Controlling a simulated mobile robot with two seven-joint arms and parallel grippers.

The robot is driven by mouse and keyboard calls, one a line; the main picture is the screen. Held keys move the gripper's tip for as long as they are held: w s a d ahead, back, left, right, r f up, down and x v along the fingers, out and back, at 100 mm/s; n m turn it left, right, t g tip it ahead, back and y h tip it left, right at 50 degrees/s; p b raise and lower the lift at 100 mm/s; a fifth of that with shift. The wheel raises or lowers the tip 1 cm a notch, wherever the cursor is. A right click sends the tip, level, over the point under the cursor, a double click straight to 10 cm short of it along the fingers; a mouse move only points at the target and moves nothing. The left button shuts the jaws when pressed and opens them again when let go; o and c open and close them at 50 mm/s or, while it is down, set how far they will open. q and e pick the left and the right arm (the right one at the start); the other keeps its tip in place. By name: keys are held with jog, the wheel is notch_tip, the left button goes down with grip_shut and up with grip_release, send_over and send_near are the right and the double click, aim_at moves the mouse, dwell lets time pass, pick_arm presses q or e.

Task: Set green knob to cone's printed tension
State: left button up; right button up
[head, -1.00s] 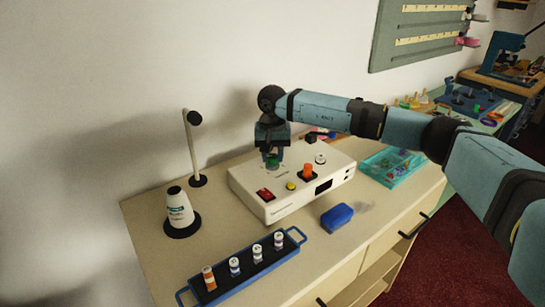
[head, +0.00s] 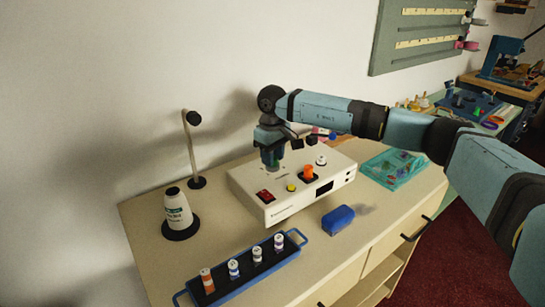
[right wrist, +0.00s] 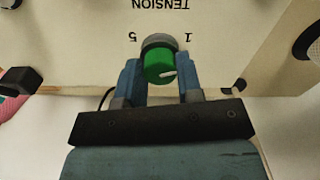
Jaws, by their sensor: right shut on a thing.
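The green knob (right wrist: 158,66) is on the face of a white machine (head: 292,199), under the printed word TENSION, which appears upside down in the right wrist view, with the marks 5 and 1 beside it. A white pointer line shows on the knob. My right gripper (right wrist: 160,80) is shut on the knob, one finger on each side. In the head view the right gripper (head: 271,160) hides most of the knob. The white cone (head: 177,211) stands on a black base at the left; its printed label is too small to read. My left gripper is not in view.
The machine also has an orange knob (head: 308,172), a red switch (head: 265,196), a yellow button (head: 291,188) and a white knob (head: 321,160). A blue tray (head: 245,271) with several spools, a blue block (head: 338,219) and a teal bin (head: 392,168) stand around it.

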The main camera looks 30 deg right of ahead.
jog(key=shift+n, duration=0.4)
jog(key=o, duration=0.9)
notch_tip(320, 180, up, 14)
jog(key=shift+f+p, duration=0.1)
jog(key=shift+p, duration=0.3)
